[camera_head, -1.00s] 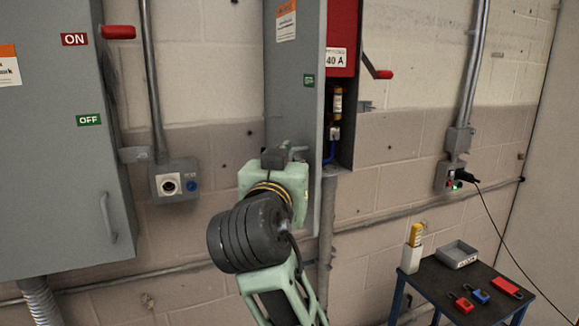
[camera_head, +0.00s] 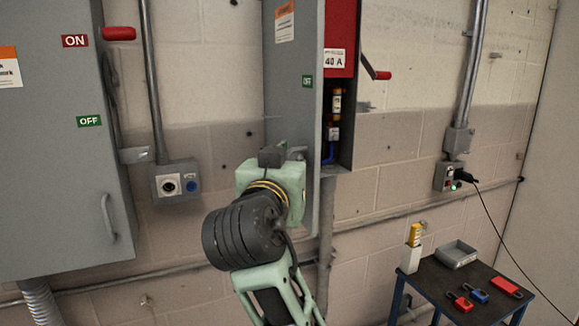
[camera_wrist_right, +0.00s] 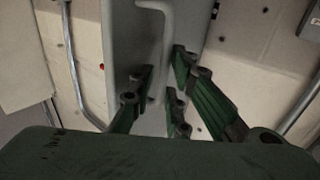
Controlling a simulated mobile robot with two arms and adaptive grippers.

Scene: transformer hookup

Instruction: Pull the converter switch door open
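The converter switch door (camera_head: 291,105) is a tall grey panel in the middle of the head view. It stands partly open, swung out on the left of its box, with the red and dark interior (camera_head: 341,45) showing on its right. My right gripper (camera_wrist_right: 162,82) is at the lower part of the door. In the right wrist view, the bent grey door handle (camera_wrist_right: 157,8) runs down between its fingers, which close in around it. In the head view, my wrist and gripper body hide the handle and fingertips. My left gripper is not in view.
A large grey cabinet (camera_head: 55,180) stands at left, with a small socket box (camera_head: 176,183) beside it. A red-handled lever (camera_head: 382,75) sticks out right of the converter box. A small table (camera_head: 428,291) with red and blue locks and a tray stands lower right.

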